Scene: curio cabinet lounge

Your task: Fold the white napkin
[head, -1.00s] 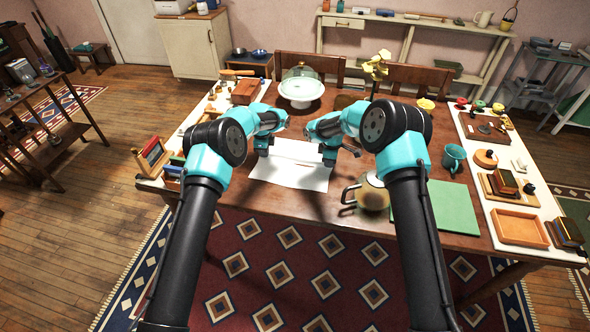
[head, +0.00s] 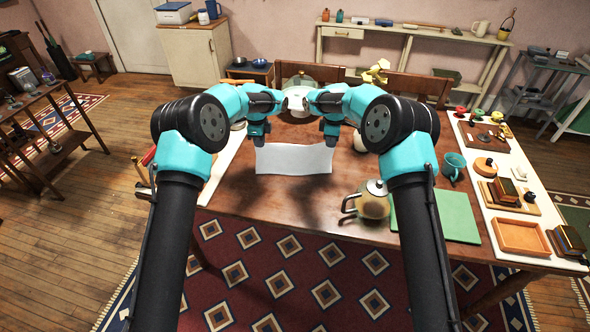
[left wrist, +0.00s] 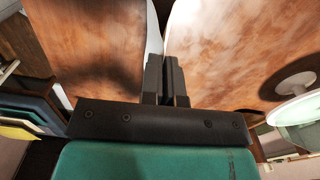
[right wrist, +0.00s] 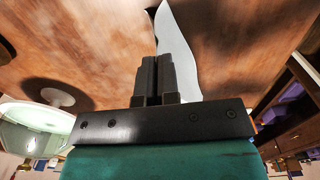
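The white napkin (head: 293,160) shows in the head view as a wide, short sheet stretched between my two grippers, over the left middle of the wooden table. My left gripper (head: 258,140) is shut on its far left corner. My right gripper (head: 331,142) is shut on its far right corner. The napkin appears to hang from the grippers. It is seen nearly edge-on in the left wrist view (left wrist: 153,35) and as a narrow strip in the right wrist view (right wrist: 177,52), running from the closed fingers. Whether its lower edge touches the table is unclear.
A teapot (head: 374,200) stands right of the napkin, beside a green mat (head: 452,216). A teal mug (head: 454,164) is further right. A cake stand (head: 300,108) is behind my grippers, partly hidden. The table in front of the napkin is clear.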

